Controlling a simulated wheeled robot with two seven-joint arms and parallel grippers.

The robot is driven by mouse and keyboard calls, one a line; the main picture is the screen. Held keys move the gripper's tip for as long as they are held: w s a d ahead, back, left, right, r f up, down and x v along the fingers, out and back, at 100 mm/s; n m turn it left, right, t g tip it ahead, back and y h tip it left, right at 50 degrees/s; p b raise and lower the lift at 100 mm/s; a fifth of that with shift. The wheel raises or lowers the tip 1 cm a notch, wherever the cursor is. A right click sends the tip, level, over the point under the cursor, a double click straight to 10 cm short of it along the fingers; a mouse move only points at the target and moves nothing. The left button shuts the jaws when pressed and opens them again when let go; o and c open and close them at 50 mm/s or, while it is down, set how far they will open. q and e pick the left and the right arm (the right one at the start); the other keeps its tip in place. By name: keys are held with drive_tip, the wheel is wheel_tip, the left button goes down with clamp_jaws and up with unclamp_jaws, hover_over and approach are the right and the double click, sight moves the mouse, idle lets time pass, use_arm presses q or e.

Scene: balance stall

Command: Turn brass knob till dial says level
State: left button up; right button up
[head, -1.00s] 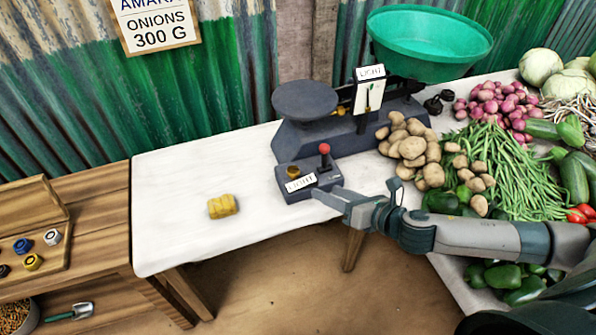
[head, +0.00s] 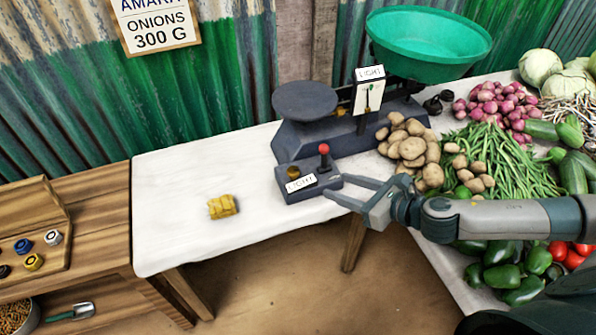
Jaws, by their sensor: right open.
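The brass knob (head: 293,171) sits on top of a dark grey control box (head: 311,189) at the front of the scale. The box also carries a red-topped lever (head: 324,150) and a white label reading LIGHT (head: 301,183). Behind it stands the balance scale (head: 330,132) with a round dark pan at left and a green basin (head: 430,45) at right. Its white dial (head: 369,97) has a LIGHT sign on top; the pointer is too small to read. My right gripper (head: 336,187) is open and empty beside the box's right end, apart from the knob. My left gripper is not in view.
A yellow block (head: 222,206) lies on the white table. Potatoes (head: 411,145), green beans (head: 497,165) and other vegetables crowd the right side. A wooden bench (head: 85,225) with coloured knobs or weights stands at left. The white table's left half is mostly clear.

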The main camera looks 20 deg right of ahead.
drive_tip(key=p, duration=0.2)
approach(295, 172)
drive_tip(key=x, duration=0.8)
drive_tip(key=shift+r+p, duration=0.15)
drive_tip(key=shift+p, duration=0.2)
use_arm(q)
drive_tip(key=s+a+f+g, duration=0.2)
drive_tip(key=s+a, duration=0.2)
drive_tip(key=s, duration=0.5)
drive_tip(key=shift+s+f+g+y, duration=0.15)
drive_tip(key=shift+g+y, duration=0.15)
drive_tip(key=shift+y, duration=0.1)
use_arm(e)
drive_tip(key=shift+w+a+f, duration=0.15)
drive_tip(key=shift+w+f, duration=0.1)
drive_tip(key=shift+w, duration=0.15)
drive_tip(key=shift+c, duration=0.6)
